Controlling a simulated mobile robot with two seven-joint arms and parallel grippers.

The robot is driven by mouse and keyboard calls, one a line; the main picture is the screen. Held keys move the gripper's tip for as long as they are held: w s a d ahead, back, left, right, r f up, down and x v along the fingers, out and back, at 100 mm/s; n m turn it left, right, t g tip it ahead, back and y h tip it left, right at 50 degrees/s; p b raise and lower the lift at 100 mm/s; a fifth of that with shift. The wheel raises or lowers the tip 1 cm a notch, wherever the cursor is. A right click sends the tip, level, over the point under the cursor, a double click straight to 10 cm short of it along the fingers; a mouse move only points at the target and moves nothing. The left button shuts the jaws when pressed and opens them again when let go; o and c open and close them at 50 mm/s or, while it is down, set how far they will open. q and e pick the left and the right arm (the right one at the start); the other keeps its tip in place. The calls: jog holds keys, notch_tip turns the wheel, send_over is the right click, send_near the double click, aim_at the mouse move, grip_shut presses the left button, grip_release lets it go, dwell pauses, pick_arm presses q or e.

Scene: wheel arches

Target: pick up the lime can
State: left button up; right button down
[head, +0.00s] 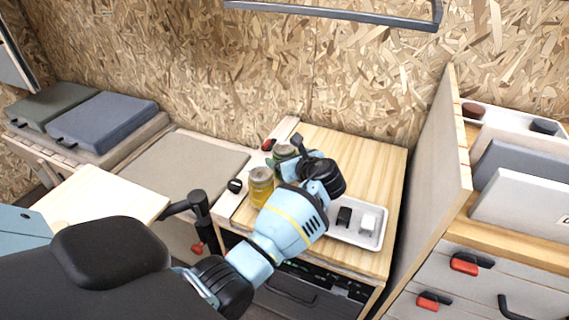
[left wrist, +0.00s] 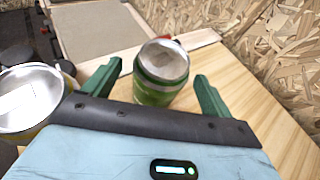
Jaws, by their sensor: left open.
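The lime can (left wrist: 161,88), green with a pale metal top, stands upright on the wooden counter. In the left wrist view it is between the two green fingers of my left gripper (left wrist: 157,82), with a gap on each side. The gripper is open and holds nothing. In the head view the lime can (head: 284,152) is at the back of the counter, partly hidden by my left gripper (head: 298,161). My right gripper is not in view.
A yellow can (head: 261,188) stands just in front of the lime can; it is left of the fingers in the left wrist view (left wrist: 30,98). A white tray (head: 352,236) with small black and white items lies right. A wooden partition (head: 432,185) bounds the counter's right side.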

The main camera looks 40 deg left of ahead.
pick_arm(q)
jog(key=c, duration=1.3)
jog(key=shift+r, duration=0.15)
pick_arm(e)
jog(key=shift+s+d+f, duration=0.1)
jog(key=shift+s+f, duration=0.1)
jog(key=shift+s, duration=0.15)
pick_arm(q)
jog(key=shift+r, duration=0.1)
